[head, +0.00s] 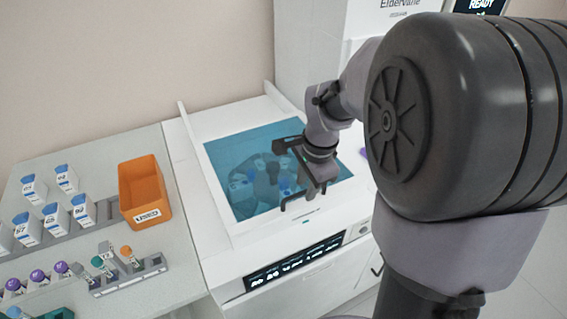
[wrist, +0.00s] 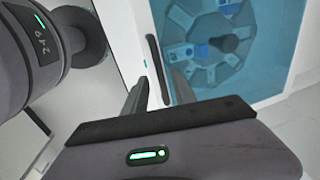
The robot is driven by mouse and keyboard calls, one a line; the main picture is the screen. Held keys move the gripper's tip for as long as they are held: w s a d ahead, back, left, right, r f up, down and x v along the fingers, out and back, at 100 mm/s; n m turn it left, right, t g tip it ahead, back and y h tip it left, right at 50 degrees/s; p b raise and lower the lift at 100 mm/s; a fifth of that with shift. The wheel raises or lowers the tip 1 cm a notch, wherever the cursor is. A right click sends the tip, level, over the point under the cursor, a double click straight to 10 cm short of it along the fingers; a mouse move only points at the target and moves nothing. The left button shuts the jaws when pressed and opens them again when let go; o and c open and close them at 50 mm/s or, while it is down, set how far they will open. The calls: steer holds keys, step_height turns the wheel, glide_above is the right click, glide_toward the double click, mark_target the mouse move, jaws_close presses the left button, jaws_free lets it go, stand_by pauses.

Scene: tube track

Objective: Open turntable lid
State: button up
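The turntable lid (head: 226,180) is a tinted blue window in a white frame on top of the white machine. It looks closed, with the turntable visible through it. In the wrist view the lid (wrist: 274,70) fills the upper right. A dark bar handle (wrist: 157,66) runs along its white edge. My gripper (head: 303,196) is over the lid's front edge. In the wrist view my gripper (wrist: 160,88) is open, with its two fingers apart and the handle lined up between them. I cannot tell whether the fingers touch the handle. My arm hides part of the lid's right side in the head view.
An orange bin (head: 143,190) stands on the table to the left, near white boxes (head: 83,210) and a grey rack (head: 128,274) holding tubes. A lit display panel (head: 295,262) is on the machine's front. A white wall unit rises behind the lid.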

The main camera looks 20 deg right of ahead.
steer(key=shift+w+f, duration=0.15)
steer(key=shift+f, duration=0.35)
jaws_close()
stand_by(1.1)
